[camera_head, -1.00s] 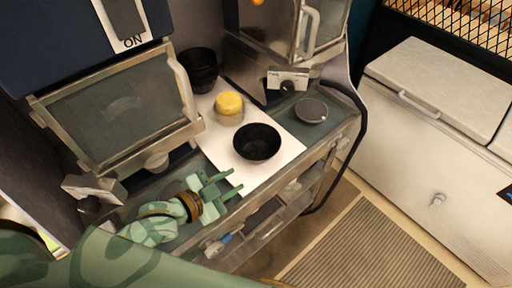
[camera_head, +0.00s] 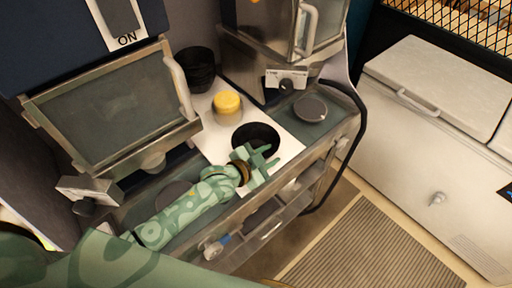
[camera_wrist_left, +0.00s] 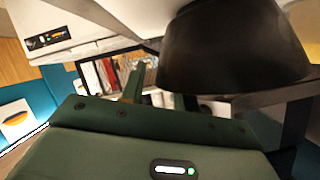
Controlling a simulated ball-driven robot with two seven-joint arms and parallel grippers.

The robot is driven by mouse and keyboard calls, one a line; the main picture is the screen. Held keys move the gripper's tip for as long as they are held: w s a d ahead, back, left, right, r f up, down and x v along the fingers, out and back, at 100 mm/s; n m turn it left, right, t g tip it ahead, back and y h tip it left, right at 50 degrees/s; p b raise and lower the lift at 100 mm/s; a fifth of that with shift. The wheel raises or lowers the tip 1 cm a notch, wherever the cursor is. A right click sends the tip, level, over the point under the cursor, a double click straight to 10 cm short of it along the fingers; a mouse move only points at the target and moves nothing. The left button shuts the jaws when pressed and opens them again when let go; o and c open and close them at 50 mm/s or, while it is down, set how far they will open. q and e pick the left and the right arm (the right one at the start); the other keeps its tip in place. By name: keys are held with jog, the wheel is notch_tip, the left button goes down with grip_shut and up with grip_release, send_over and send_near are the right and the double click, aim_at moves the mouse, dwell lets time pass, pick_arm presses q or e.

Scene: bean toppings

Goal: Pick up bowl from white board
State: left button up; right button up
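The black bowl (camera_head: 252,133) sits on the white board (camera_head: 215,146) on the counter. My left gripper (camera_head: 267,154) is at the bowl's near side, and its fingers overlap the near rim in the head view. In the left wrist view the dark bowl (camera_wrist_left: 230,48) is large and close ahead. One green finger (camera_wrist_left: 135,84) shows left of it and the other, darker finger shows at the right. The fingers are apart, and I cannot tell whether either touches the bowl. My right gripper is not in view.
A yellow-topped container (camera_head: 228,106) stands on the board behind the bowl. Stacked black bowls (camera_head: 196,69) stand at the back left. A round grey lid (camera_head: 310,109) lies to the right. Steel appliances (camera_head: 113,105) flank the board.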

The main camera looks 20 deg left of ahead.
pick_arm(q)
grip_shut()
